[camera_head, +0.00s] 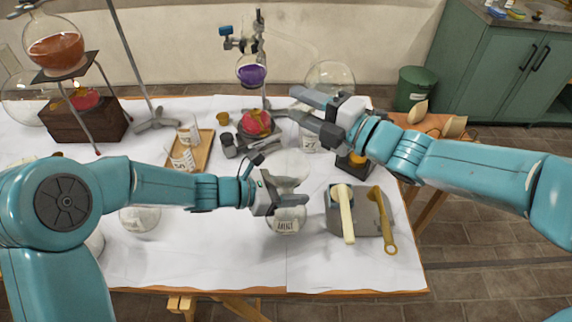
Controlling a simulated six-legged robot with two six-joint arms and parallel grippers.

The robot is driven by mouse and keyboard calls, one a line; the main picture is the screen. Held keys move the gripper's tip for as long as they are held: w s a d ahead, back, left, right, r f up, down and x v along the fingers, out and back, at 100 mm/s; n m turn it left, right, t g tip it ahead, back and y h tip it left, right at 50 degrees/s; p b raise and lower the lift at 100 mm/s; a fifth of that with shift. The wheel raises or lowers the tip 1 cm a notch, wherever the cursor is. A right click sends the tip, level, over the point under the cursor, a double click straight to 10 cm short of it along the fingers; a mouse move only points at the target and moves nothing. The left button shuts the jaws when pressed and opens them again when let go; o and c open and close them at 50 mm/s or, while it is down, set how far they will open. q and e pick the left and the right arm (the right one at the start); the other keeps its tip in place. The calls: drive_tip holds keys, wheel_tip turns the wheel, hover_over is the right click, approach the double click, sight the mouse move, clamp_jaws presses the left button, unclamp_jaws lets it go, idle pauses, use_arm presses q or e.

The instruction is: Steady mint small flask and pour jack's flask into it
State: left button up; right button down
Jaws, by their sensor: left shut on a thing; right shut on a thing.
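A small clear round flask with a label that seems to read "MINT" (286,222) is in my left gripper (277,201), low over the front middle of the white-covered table. The jaws are shut on it; whether its base touches the table I cannot tell. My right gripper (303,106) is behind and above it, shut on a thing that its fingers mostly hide. Faint clear glass (291,162) shows between the two grippers. I cannot make out its outline, its contents or any flow.
A grey board (371,224) with a cream-handled tool and a brass spanner lies right of the small flask. A stand with a purple-filled flask (251,73) is behind. Labelled beakers stand on a wooden tray (204,150). The front table edge is clear.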

drive_tip(key=shift+s+a+r+n, duration=0.15)
drive_tip(key=shift+r+n, duration=0.1)
drive_tip(key=shift+n, duration=0.75)
drive_tip(key=shift+s+a+r+n, duration=0.1)
drive_tip(key=shift+s+r+n, duration=0.1)
drive_tip(key=shift+n, duration=0.8)
idle(1.4)
drive_tip(key=shift+n, duration=0.6)
idle(0.3)
